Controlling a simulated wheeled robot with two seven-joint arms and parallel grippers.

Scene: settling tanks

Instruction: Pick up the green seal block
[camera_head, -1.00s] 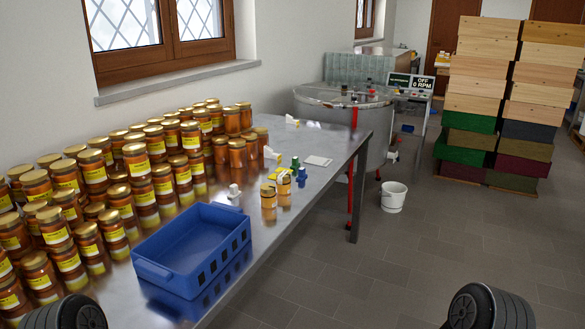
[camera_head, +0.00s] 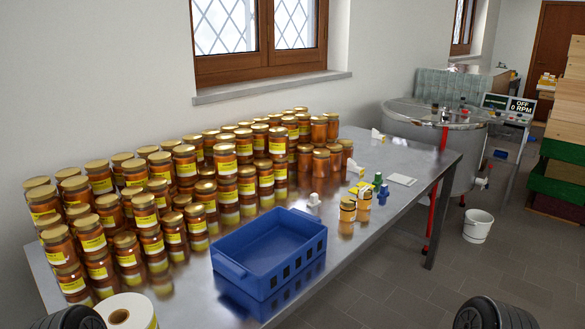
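A small green block (camera_head: 377,180) stands on the steel table (camera_head: 405,222), towards its far right part. It is probably the green seal block, though it is too small to make out in detail. A blue piece (camera_head: 383,194) stands just in front of it, and a yellow piece (camera_head: 360,187) lies to its left. Neither of my grippers is in view. Only dark rounded parts of my arms show at the bottom left and bottom right corners, well short of the green block.
A blue crate (camera_head: 243,273) stands near the table's front edge. Rows of honey jars (camera_head: 145,215) fill the left and back. Two small jars (camera_head: 347,210) and a white piece (camera_head: 314,203) stand nearby. A white roll (camera_head: 126,311) is at bottom left. A white bucket (camera_head: 477,226) stands on the floor.

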